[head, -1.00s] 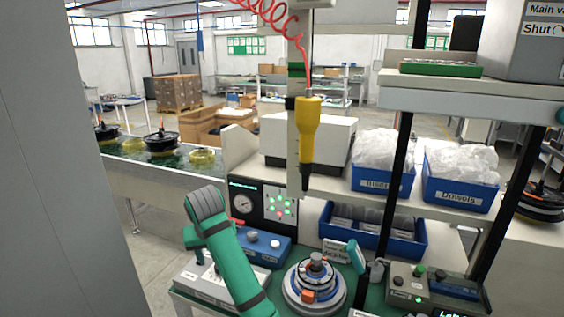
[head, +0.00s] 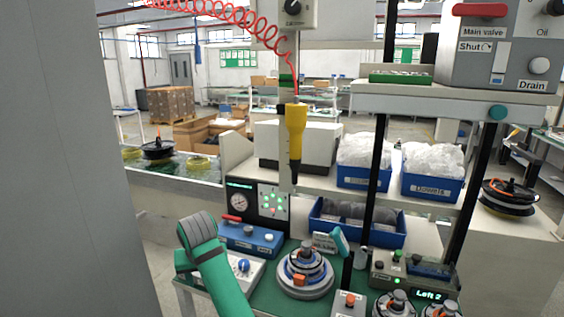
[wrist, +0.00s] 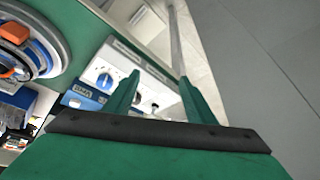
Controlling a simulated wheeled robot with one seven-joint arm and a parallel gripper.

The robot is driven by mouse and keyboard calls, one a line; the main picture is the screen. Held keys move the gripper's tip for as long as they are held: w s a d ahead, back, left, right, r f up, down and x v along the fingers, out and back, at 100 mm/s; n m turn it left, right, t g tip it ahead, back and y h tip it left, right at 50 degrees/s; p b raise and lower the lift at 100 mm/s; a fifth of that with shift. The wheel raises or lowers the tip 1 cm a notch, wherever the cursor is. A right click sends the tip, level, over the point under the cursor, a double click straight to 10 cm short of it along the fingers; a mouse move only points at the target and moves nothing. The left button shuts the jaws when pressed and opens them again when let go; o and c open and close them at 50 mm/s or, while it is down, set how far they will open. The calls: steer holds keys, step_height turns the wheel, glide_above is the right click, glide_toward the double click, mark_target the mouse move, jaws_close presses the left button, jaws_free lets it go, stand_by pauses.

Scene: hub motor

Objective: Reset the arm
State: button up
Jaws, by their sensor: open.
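My green arm (head: 216,266) rises from the bottom edge of the head view, with a dark grey band at its bend. It stands in front of the left part of the workbench. My gripper is not visible there. In the wrist view my gripper (wrist: 158,84) is open, its two green fingers apart with nothing between them. Beyond the fingers is a white panel with a blue knob (wrist: 104,79). The round hub motor fixture with an orange block (wrist: 13,33) lies to the left, apart from the fingers.
The hub motor fixture (head: 305,272) sits on the green bench top. A yellow screwdriver (head: 295,130) hangs above it on a red coiled cord. Blue bins (head: 433,187) stand on the shelf behind. A control box (head: 414,270) is at right. A grey panel (head: 60,160) fills the left side.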

steer(key=s+f+m+t+y, duration=0.15)
steer(key=s+f, duration=0.45)
steer(key=f, duration=0.7)
steer(key=s+f+m+t+y, duration=0.1)
steer(key=s+f+t+y, duration=0.2)
steer(key=s+f, duration=0.65)
steer(key=s+d+f+m+t+h, duration=0.1)
steer(key=s+d+f+t+h, duration=0.15)
steer(key=s+d, duration=0.65)
steer(key=s+d+f+m+t+h, duration=0.2)
steer(key=s+d+f, duration=0.25)
steer(key=s, duration=0.75)
steer(key=s+d+r+n+t+h, duration=0.1)
steer(key=s+d+r, duration=0.3)
steer(key=s+r, duration=0.2)
steer(key=s+d+r+n+t, duration=0.1)
steer(key=s+d+r, duration=0.4)
steer(key=s, duration=0.5)
step_height(320, 180, up, 2)
steer(key=shift+s+r+h, duration=0.2)
steer(key=shift+r+h, duration=0.05)
steer(key=shift+h, duration=0.15)
steer(key=shift+w, duration=0.1)
